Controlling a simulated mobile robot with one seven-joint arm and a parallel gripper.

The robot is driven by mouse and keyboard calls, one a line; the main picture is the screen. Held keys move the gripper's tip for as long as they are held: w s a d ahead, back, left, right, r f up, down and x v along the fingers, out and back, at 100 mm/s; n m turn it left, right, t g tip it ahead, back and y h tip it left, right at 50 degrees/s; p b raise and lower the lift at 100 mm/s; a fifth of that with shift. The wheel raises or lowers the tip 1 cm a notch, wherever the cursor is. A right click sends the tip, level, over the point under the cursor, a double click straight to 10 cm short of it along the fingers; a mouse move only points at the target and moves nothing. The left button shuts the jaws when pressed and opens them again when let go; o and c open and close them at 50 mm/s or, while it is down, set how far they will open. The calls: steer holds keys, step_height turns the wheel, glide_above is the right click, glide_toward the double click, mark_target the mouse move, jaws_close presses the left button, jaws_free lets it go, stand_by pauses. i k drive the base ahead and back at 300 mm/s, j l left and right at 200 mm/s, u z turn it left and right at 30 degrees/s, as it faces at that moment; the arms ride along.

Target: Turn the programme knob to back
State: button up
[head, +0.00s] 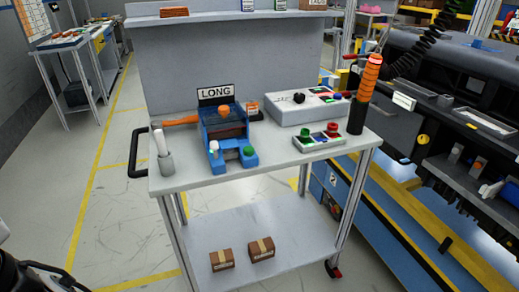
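A white control box (308,108) sits at the back right of the grey cart top. A black knob (299,98) is on its upper face, left of a coloured panel. It is likely the programme knob, but its pointer and markings are too small to read, so I cannot tell which way it points. My gripper is not in view; only a dark part at the bottom left corner shows, which may be my arm.
A blue fixture (224,130) with a LONG sign (216,92) stands left of the box. A button panel (320,138) with green and red buttons lies in front of it. An orange-and-black tool (366,90) stands upright at right. A grey cup (165,160) holds white sticks.

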mark_target(300, 97)
steer(key=i+j+z, duration=0.2)
steer(key=j+z, duration=0.2)
steer(key=j, duration=0.15)
steer(key=i+j+z, duration=0.2)
steer(key=i+j, duration=0.1)
steer(key=i, duration=0.8)
